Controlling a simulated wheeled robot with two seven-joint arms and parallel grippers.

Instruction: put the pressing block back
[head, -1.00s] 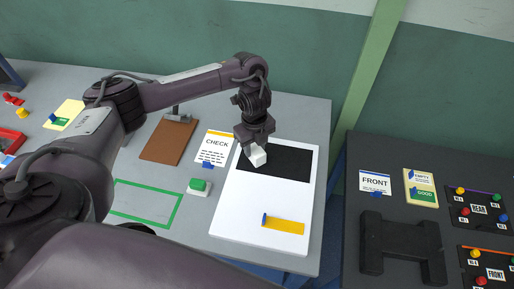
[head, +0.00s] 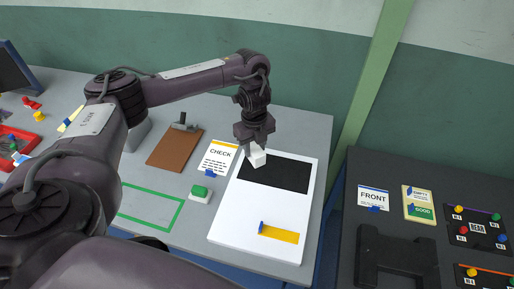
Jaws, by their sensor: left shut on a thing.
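My left gripper (head: 254,141) points down and is shut on a small white block (head: 256,156). The block is at the upper left corner of the black rectangle (head: 275,174) on the white board (head: 240,215). I cannot tell whether the block touches the board. My right gripper is not in view.
A green button on a white base (head: 201,193) and a CHECK card (head: 217,158) are left of the board. A brown clipboard (head: 174,149) and a green outlined area (head: 152,214) lie farther left. A second dark table (head: 345,225) stands right, past a gap.

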